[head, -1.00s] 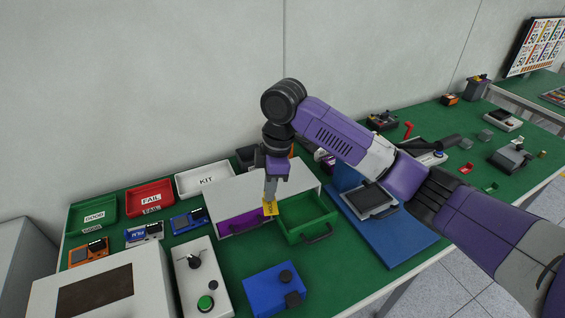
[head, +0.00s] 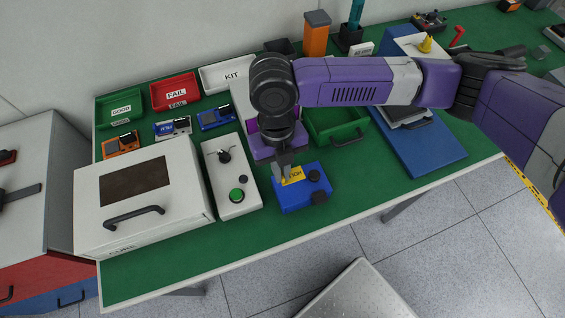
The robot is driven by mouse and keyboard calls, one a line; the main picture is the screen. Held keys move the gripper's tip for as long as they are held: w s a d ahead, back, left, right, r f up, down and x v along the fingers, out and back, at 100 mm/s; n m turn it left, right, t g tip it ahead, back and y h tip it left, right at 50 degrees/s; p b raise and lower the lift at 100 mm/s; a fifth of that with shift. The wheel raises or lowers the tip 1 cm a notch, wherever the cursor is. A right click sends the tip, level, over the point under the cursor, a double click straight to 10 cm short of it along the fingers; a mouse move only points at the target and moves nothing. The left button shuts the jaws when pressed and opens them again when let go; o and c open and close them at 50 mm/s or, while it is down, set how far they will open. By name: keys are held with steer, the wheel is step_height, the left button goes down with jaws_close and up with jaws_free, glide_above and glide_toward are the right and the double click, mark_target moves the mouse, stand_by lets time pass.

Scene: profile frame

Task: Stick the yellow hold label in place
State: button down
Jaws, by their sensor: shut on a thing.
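The yellow hold label (head: 293,177) is in the head view, its dark lettering upside down to me. My gripper (head: 283,177) points down from the wrist and is shut on the label's left part. The label lies over the upper left of the blue box (head: 292,201), which has dark round knobs on its right side. I cannot tell whether the label touches the box's top or is held just above it. My wrist and forearm hide part of the white drawer cabinet behind.
Left of the blue box stands a white control panel (head: 228,178) with a green button, then a white cabinet (head: 142,190) with a handle. Green mat is clear in front.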

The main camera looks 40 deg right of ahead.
mark_target(281, 187)
steer(key=shift+f, duration=0.15)
steer(key=shift+f+b, duration=2.3)
steer(key=shift+f, duration=0.35)
steer(key=c, duration=1.5)
jaws_free()
steer(key=r, duration=0.5)
steer(key=w+r, duration=0.1)
steer(key=r, duration=0.1)
steer(key=shift+d+r+b, duration=0.2)
steer(key=shift+r+b, duration=0.15)
steer(key=shift+b, duration=0.05)
